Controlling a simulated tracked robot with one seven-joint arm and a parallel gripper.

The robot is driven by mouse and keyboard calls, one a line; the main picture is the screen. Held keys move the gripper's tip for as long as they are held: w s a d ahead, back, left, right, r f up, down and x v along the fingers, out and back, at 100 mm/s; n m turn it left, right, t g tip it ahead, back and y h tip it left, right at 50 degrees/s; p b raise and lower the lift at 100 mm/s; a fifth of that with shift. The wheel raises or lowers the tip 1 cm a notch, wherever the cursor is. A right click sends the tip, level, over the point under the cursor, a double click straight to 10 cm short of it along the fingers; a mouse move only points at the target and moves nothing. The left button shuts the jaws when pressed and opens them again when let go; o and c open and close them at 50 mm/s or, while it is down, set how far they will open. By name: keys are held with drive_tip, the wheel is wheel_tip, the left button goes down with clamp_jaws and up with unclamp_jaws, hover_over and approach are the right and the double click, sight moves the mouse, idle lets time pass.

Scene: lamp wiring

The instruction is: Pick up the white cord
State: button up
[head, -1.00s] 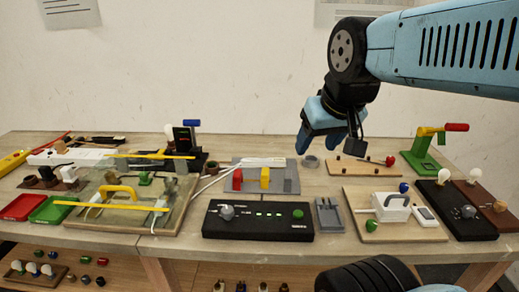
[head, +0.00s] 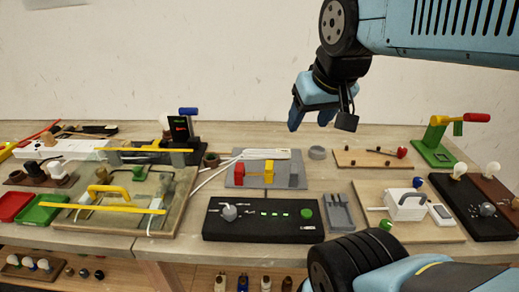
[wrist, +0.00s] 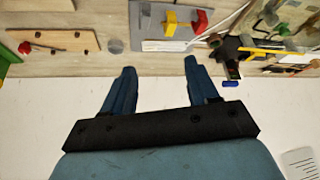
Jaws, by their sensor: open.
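The white cord (head: 266,154) lies bundled along the back edge of a grey board, with thin white strands running off to the left. In the wrist view the white bundle (wrist: 165,45) shows at the board's edge, just beyond my fingertips in the picture. My gripper (head: 310,120) is open and empty, pointing down above the back of the table, to the right of the cord and raised clear of it. The two blue fingers (wrist: 159,68) stand apart in the wrist view with nothing between them.
The grey board (head: 294,180) carries a red and a yellow block. A black control panel (head: 262,228) lies in front of it. A small grey ring (head: 317,153) and a wooden board with pegs (head: 370,158) lie to the right. A black stand (head: 182,128) rises at the left.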

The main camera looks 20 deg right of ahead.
drive_tip(key=shift+o, duration=0.4)
drive_tip(key=shift+o, duration=1.4)
drive_tip(key=shift+w+f, duration=0.1)
drive_tip(key=shift+w, duration=0.05)
drive_tip(key=shift+o, duration=0.5)
drive_tip(key=shift+w+f+m+g, duration=0.25)
drive_tip(key=shift+m+g, duration=0.15)
drive_tip(key=m+y, duration=1.3)
drive_tip(key=m, duration=0.8)
approach(280, 151)
drive_tip(key=x, duration=0.4)
drive_tip(key=shift+a+r, duration=0.25)
drive_tip(key=shift+a, duration=0.1)
drive_tip(key=shift+g, duration=0.3)
drive_tip(key=shift+w+d+f+x, duration=0.1)
drive_tip(key=shift+x, duration=0.8)
drive_tip(key=shift+w+d+f+x, duration=0.1)
drive_tip(key=shift+x, duration=0.8)
drive_tip(key=shift+w+f+x, duration=0.1)
drive_tip(key=shift+x, duration=0.8)
